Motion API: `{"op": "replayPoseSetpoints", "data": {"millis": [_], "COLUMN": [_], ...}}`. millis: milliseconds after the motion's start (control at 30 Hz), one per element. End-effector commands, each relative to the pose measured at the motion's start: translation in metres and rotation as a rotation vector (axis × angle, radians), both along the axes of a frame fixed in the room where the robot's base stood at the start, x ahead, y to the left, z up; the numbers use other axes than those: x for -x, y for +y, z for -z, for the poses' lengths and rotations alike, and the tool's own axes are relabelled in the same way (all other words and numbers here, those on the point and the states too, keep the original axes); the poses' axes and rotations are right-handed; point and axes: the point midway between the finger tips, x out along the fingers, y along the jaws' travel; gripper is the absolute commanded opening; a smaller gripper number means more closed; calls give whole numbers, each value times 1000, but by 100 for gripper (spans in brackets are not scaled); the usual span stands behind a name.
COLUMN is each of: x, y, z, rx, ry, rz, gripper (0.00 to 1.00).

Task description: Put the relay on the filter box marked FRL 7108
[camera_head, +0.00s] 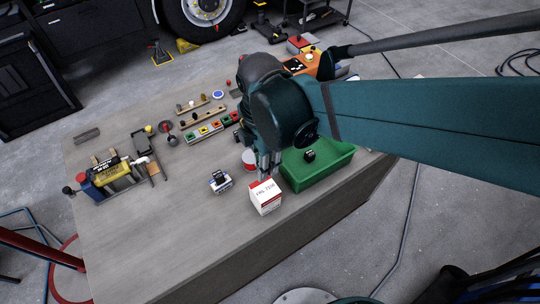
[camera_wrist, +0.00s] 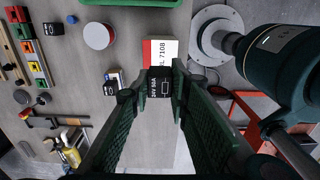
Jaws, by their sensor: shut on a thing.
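The filter box (camera_head: 266,198) is white with a red edge and reads FRL 7108 on top. It stands upright near the table's front edge, and its marked face shows partly in the wrist view (camera_wrist: 162,52). My gripper (camera_head: 268,170) points down, just behind the box in the head view. In the wrist view my gripper (camera_wrist: 163,92) is shut on a black relay (camera_wrist: 158,84) with white print. The relay overlaps the box's lower edge there; I cannot tell whether they touch. The fingers hide the relay in the head view.
A green tray (camera_head: 322,174) with a black block (camera_head: 309,155) inside stands right of the box. A small blue-and-white box (camera_head: 221,187) with a black block on it stands left. A red-and-white round tin (camera_head: 249,160) is close behind. The front left of the table (camera_head: 150,240) is clear.

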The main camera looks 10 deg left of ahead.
Motion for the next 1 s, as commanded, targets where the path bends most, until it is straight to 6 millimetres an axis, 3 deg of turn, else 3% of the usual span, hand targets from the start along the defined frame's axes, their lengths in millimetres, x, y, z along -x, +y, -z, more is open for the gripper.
{"op": "replayPoseSetpoints", "data": {"millis": [267, 700, 1000], "x": [0, 0, 0], "y": [0, 0, 0], "z": [10, 54, 59], "rx": [0, 0, 0], "ry": [0, 0, 0], "rz": [0, 0, 0], "gripper": [7, 7, 7]}}
